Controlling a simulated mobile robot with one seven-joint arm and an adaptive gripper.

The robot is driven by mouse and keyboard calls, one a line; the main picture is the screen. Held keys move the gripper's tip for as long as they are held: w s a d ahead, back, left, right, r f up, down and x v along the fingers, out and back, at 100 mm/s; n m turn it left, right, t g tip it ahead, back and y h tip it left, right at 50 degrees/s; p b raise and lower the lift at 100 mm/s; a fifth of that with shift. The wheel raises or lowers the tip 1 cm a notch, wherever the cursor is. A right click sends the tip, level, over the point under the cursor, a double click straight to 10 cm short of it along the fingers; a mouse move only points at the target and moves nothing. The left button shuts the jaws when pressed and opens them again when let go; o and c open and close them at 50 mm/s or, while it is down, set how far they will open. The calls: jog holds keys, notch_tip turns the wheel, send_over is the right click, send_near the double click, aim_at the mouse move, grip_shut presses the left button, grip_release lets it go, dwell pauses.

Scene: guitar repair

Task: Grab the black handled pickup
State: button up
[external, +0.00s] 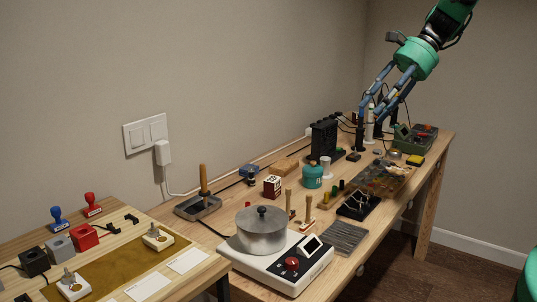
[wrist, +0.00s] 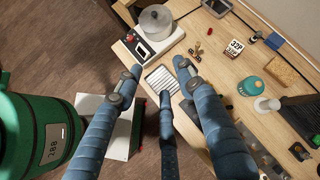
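My gripper (external: 370,138) hangs over the far part of the workbench in the external view, its long blue fingers pointing down. In the wrist view my gripper (wrist: 157,72) has its fingers spread wide with nothing between them. I cannot single out a black-handled pickup for certain. Two small silver pieces with upright knobs, one (external: 158,238) behind the other (external: 73,284), lie on the near bench in the external view; their knobs do not look clearly black. Dark upright objects (external: 391,118) stand close to my fingers, partly hidden by them.
A pot (external: 262,232) stands on a white scale (external: 285,272); the pot also shows in the wrist view (wrist: 155,22). A teal jar (external: 312,176), a black rack (external: 324,138), a shallow tray (external: 379,178) and a green toolbox (external: 414,143) crowd the bench. The wall is behind.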

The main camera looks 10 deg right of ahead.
jog(key=w+a+f+m+y, duration=0.1)
jog(key=w+a+f+m, duration=0.15)
jog(key=f, duration=0.35)
jog(key=w+a+f+m+y, duration=0.2)
jog(key=w+f, duration=0.2)
jog(key=f, duration=0.3)
jog(key=m+y, duration=0.2)
jog(key=m, duration=0.1)
send_near(289, 201)
jog(key=s+v, duration=0.1)
jog(key=v, duration=0.3)
jog(key=shift+w+a+b, duration=0.15)
jog(key=shift+w+b, duration=0.25)
jog(key=shift+w, duration=0.1)
jog(key=shift+a, duration=0.1)
jog(key=shift+b+x, duration=0.6)
jog(key=shift+x, duration=3.6)
jog(key=shift+f, duration=0.1)
jog(key=shift+b+x, duration=0.65)
jog(key=shift+x, duration=1.9)
